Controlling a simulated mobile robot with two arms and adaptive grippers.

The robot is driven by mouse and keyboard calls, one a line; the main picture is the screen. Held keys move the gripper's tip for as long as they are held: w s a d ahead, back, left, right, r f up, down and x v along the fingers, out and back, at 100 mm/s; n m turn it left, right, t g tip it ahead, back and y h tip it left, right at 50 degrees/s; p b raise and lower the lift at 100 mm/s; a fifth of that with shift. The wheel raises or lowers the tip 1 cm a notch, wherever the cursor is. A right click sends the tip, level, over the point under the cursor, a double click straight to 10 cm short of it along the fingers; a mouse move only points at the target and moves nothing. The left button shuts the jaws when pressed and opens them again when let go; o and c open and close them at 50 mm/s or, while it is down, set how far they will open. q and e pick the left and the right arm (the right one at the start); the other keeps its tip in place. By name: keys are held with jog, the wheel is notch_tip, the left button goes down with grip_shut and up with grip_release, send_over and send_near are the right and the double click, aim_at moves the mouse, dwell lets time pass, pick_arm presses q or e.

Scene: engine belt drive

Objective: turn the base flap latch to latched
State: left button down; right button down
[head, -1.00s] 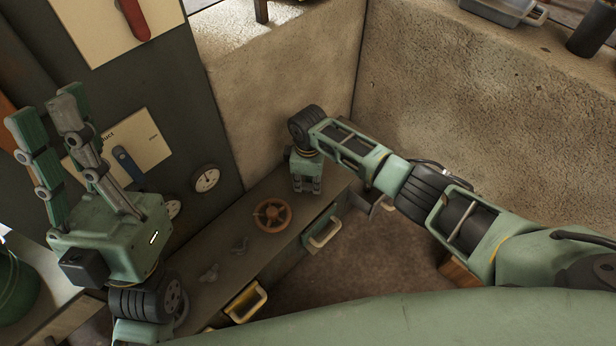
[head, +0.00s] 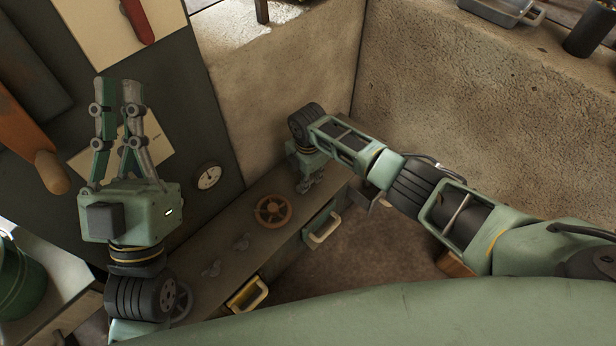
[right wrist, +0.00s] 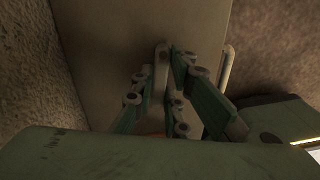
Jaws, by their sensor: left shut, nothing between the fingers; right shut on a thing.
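My right gripper (head: 308,184) is down at the far end of the grey bench top. In the right wrist view its fingers (right wrist: 172,55) close together on a small pale grey piece (right wrist: 161,50), which appears to be the base flap latch. The fingers and gripper body hide most of it, so I cannot read its setting. My left gripper (head: 119,82) is raised at the left, fingers pointing up, shut and empty, in front of the dark panel.
Drawers with a pale handle (head: 322,230) and a yellow handle (head: 246,294) face the floor. A green bucket (head: 22,283) is at the left. Stone walls enclose the back.

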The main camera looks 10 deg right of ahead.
jog(key=shift+a+n, duration=0.1)
jog(key=shift+n, duration=0.5)
jog(key=c, duration=1.7)
grip_release()
jog(key=shift+c, duration=0.2)
jog(key=shift+r, duration=0.1)
notch_tip(320, 180, up, 12)
